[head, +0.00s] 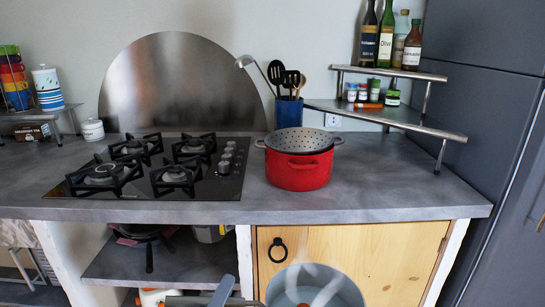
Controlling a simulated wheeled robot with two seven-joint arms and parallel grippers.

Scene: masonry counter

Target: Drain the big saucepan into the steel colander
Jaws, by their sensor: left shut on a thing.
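The steel colander (301,140) sits in the mouth of a red pot (299,172) on the counter, right of the hob. Its holes and two side handles show, and it looks empty. The big saucepan (350,288) is at the bottom edge of the head view, in front of the wooden cupboard door and below the counter top. Pale wisps like steam show over it, and something orange is inside; its lower part is cut off. My left gripper (222,292) is shut at the saucepan's left side, on what appears to be its handle. My right gripper is not in view.
A black gas hob (150,178) lies left of the red pot. A blue utensil holder (289,113) stands behind the pot. A two-tier shelf (385,114) with bottles and jars is at the right. The counter right of the pot is clear.

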